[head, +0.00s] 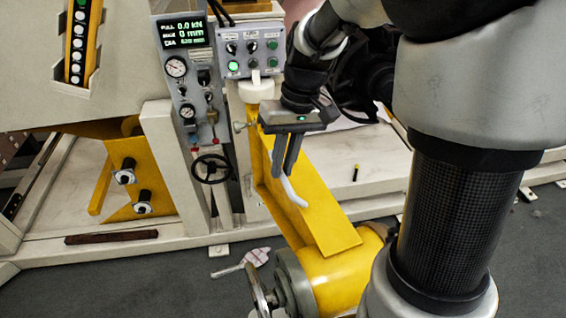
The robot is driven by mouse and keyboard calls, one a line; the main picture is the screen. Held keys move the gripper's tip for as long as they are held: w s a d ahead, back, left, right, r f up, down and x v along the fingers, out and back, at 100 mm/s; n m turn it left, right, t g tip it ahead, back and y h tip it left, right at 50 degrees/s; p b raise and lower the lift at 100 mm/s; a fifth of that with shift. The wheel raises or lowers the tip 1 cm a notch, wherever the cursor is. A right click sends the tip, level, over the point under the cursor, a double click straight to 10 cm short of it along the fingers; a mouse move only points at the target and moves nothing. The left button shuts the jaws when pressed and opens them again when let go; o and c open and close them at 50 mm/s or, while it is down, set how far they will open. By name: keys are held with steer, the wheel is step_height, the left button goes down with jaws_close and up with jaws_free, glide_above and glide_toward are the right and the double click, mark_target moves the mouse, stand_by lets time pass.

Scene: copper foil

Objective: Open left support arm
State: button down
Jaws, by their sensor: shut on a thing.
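The yellow support arm (325,226) runs from the machine's control column toward the front in the head view. Its near end meets a yellow cylinder with a grey end and handwheel. A pale curved handle (293,192) shows in front of the arm's yellow face. My gripper (282,171) points down over the yellow arm, its fingers close together on the upper end of this handle. The fingers hide the handle's upper end, and I cannot see how it joins the arm.
A control panel (251,50) with buttons and a grey gauge panel (183,69) stand behind my gripper. A small black handwheel (211,168) is to the left. The yellow cylinder (338,283) sits low in front. A dark bar (111,237) lies on the base frame.

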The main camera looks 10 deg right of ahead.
steer(key=c, duration=1.8)
jaws_free()
steer(key=shift+o, duration=0.2)
steer(key=p+v, duration=0.1)
steer(key=v, duration=1.6)
steer(key=shift+r, duration=0.25)
steer(key=s+f+m+t+h, duration=0.1)
steer(key=s+t, duration=0.2)
steer(key=s, duration=0.4)
steer(key=s+f+m+t+h+p, duration=0.1)
steer(key=s+f+t, duration=0.1)
steer(key=s, duration=0.5)
steer(key=shift+s+d+f+t+p, duration=0.25)
steer(key=shift+s+d+t+p, duration=0.1)
steer(key=shift+d+t, duration=0.15)
